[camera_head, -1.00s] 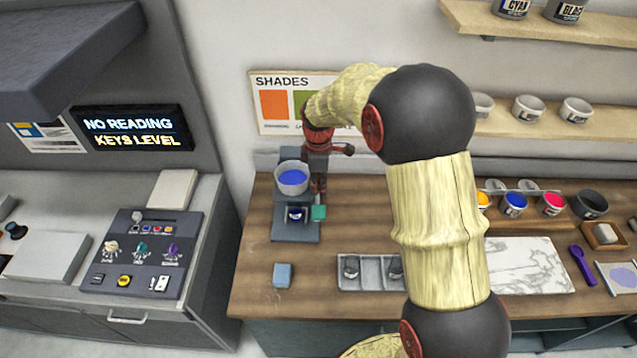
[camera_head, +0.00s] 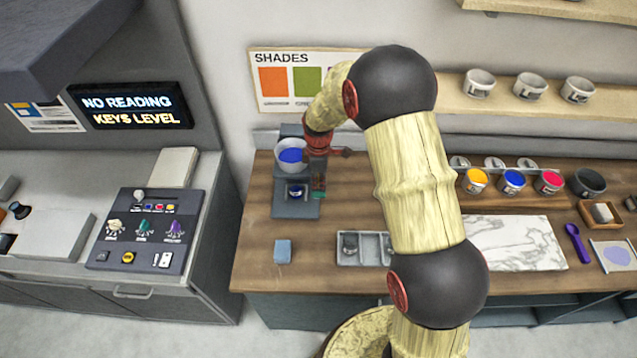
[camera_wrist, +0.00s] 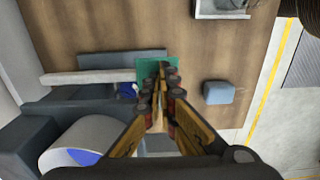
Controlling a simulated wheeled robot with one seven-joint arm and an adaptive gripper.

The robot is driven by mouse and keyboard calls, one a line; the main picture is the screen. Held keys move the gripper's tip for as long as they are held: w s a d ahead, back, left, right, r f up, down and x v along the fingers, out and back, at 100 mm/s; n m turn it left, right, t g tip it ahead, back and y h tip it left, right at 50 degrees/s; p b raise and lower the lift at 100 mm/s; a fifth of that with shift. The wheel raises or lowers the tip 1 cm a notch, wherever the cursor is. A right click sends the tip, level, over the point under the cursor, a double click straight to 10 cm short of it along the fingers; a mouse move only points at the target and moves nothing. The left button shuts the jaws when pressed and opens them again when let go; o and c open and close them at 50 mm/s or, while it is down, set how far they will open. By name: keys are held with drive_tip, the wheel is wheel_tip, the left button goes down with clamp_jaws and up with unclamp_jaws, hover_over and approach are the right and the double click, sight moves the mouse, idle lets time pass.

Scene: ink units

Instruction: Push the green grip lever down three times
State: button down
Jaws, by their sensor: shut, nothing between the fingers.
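The green grip lever (camera_head: 318,196) is at the right side of a dark grey ink unit (camera_head: 290,208) on the wooden counter. In the head view only a small part of the green shows below my gripper (camera_head: 318,185). In the wrist view the green grip (camera_wrist: 150,65) lies just beyond my closed fingertips (camera_wrist: 160,88), which overlap it. I cannot tell whether they touch. My gripper is shut and empty, pointing down.
A blue-grey block (camera_head: 283,251) lies in front of the unit. A grey compartment tray (camera_head: 348,258) is to the right, partly behind my arm. A marble slab (camera_head: 515,243) and ink pots (camera_head: 512,181) lie further right. A control panel (camera_head: 140,232) is at left.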

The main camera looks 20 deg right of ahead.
sight(318, 194)
drive_tip(key=f+t+b, duration=0.1)
drive_tip(key=f+b, duration=0.1)
drive_tip(key=f+t+b, duration=0.1)
drive_tip(key=b, duration=0.2)
drive_tip(key=s+f+h+b, duration=0.1)
drive_tip(key=f+b, duration=0.1)
drive_tip(key=shift+a+f+t, duration=0.15)
drive_tip(key=shift+f+t, duration=0.15)
drive_tip(key=shift+t, duration=0.1)
drive_tip(key=shift+b+x, duration=1.1)
drive_tip(key=shift+x, duration=0.75)
drive_tip(key=shift+s+f, duration=0.15)
drive_tip(key=shift+s, duration=0.1)
drive_tip(key=shift+s+f, duration=0.15)
drive_tip(key=shift+a, duration=0.1)
drive_tip(key=shift+r+p, duration=0.35)
drive_tip(key=shift+r, duration=0.1)
drive_tip(key=s+p+v, duration=0.1)
drive_tip(key=s+v, duration=0.1)
drive_tip(key=v, duration=1.1)
drive_tip(key=shift+a+p, duration=0.4)
